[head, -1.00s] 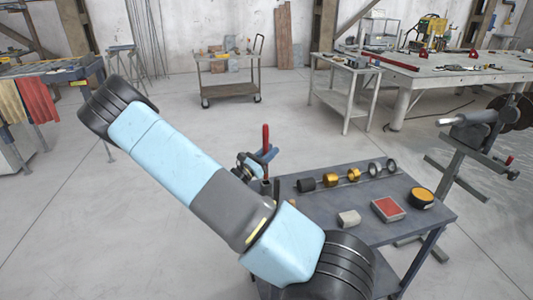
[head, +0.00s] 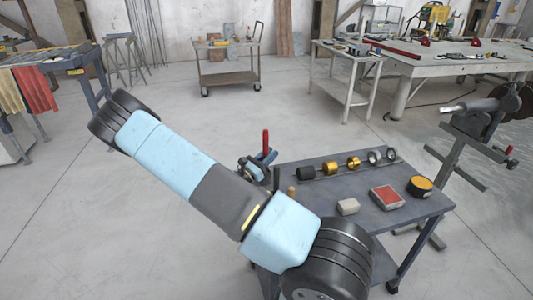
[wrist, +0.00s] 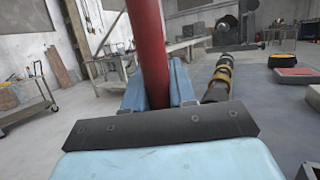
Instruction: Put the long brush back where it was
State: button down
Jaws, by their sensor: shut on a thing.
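The long brush's red handle (head: 265,141) stands upright just behind the left end of the grey work table in the head view. In the wrist view the red handle (wrist: 148,45) rises between the two blue fingers. My gripper (wrist: 156,82) is shut on it. In the head view my gripper (head: 260,158) is small and partly covered by my own arm. The brush's lower end and bristles are hidden, so I cannot tell whether it touches anything.
The grey work table (head: 385,221) carries a row of black, gold and silver rings (head: 331,168), a pale block (head: 347,206), a red-topped box (head: 387,198) and a yellow-topped round tin (head: 420,186). A small tan upright piece (head: 291,191) shows near its left end. A stand (head: 455,165) is to the right.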

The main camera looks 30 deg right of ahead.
jog(key=shift+s+f, duration=0.2)
jog(key=shift+f, duration=0.35)
jog(key=shift+s+f, duration=0.2)
jog(key=shift+f, duration=0.3)
dwell(0.9)
jog(key=c, duration=0.8)
grip_release()
jog(key=shift+c, duration=0.2)
jog(key=shift+a, duration=0.15)
jog(key=r+v, duration=0.1)
jog(key=v, duration=1.2)
jog(key=shift+w+a, duration=0.2)
jog(key=shift+a, duration=0.1)
